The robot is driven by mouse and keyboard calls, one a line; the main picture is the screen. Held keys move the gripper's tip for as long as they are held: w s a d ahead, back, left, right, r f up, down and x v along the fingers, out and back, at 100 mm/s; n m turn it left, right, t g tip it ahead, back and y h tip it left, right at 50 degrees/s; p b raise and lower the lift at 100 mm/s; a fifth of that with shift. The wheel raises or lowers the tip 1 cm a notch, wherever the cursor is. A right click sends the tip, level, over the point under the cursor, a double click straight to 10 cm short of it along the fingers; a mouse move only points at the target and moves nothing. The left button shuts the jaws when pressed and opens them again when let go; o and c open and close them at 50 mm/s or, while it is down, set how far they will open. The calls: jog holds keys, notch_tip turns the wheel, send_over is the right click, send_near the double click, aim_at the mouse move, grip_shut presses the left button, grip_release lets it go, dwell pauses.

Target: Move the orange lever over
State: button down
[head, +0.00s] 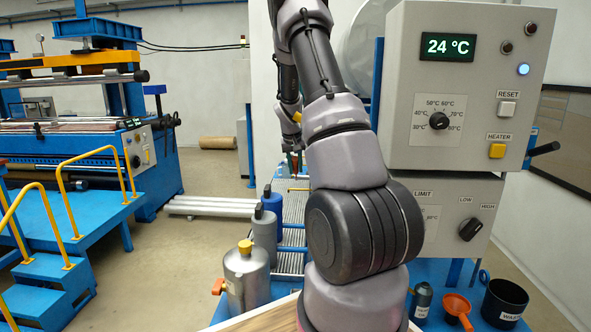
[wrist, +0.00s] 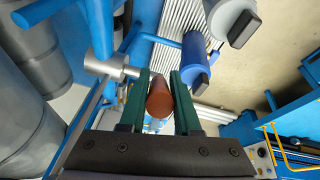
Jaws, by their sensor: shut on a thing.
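The orange lever (wrist: 160,100) shows in the wrist view as a brown-orange rounded grip between the two green fingers of my gripper (wrist: 160,76). The fingers are shut on it, one on each side. A silver cylindrical part (wrist: 108,67) lies just left of the fingertips. In the head view my gripper (head: 294,160) is small, far down my arm, with a bit of the orange lever (head: 296,168) at its fingers. My arm covers much of that area, so the lever's base and pivot are hidden.
A control cabinet (head: 468,85) reading 24 °C stands at right. A grey canister (head: 246,277) and blue cylinder (head: 272,208) stand near the ribbed rack (head: 292,230). An orange funnel (head: 457,307) and black pot (head: 504,300) sit at lower right. Blue steps (head: 45,295) are at left.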

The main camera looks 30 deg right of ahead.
jog(key=shift+w+d+r+g, duration=0.1)
jog(key=shift+w+r+g, duration=0.1)
jog(key=shift+g, duration=0.1)
jog(key=c, duration=0.6)
grip_release()
jog(key=v, duration=1)
jog(key=shift+s+d+r, duration=0.1)
jog(key=shift+d+r, duration=0.05)
jog(key=shift+r, duration=0.25)
